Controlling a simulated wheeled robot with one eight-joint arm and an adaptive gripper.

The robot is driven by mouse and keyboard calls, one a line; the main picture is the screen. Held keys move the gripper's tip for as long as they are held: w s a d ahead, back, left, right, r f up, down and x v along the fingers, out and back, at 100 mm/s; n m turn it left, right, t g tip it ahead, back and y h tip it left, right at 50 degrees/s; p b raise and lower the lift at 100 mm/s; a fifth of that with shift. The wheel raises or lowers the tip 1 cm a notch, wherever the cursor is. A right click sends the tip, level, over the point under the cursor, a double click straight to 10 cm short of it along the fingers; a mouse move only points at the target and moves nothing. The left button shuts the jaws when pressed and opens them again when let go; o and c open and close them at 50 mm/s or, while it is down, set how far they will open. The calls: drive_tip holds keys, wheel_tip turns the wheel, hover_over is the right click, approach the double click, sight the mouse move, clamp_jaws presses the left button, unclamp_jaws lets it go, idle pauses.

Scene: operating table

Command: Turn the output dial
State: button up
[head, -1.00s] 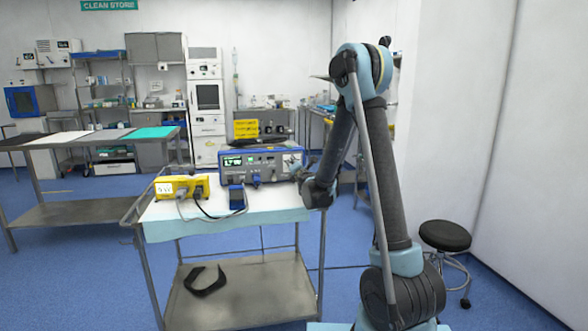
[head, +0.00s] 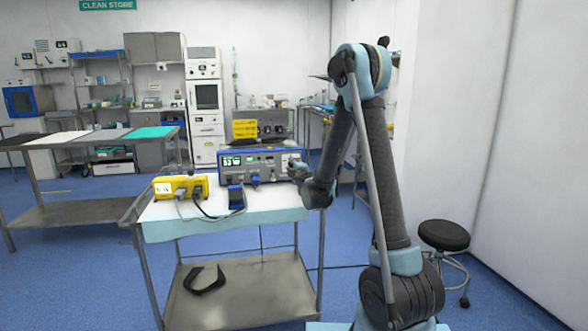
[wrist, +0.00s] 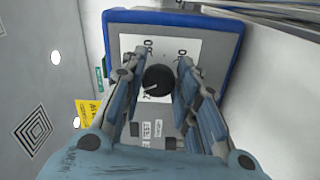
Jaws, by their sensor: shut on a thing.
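The output dial (wrist: 158,80) is a black round knob with a light pointer mark, on a white label with printed numbers. It sits on the front panel of a blue-edged grey unit (head: 262,163), which stands on the draped trolley. The unit's lit green display (head: 232,161) shows at the left of its front. My gripper (wrist: 161,64) faces the panel with one finger on each side of the dial, shut on it. In the head view my gripper (head: 298,170) is at the right end of the unit's front and hides the dial there.
A yellow device (head: 180,187) with cables and a blue holder (head: 236,197) stand on the trolley's cloth (head: 190,229). A black pedal (head: 204,279) lies on the lower shelf. A stool (head: 445,235) stands at the right.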

drive_tip(key=shift+s+a, duration=0.1)
idle(0.5)
drive_tip(key=o, duration=1.1)
drive_tip(key=shift+f, duration=0.1)
drive_tip(key=shift+c, duration=0.2)
drive_tip(key=v, duration=1.1)
drive_tip(key=shift+s, duration=0.35)
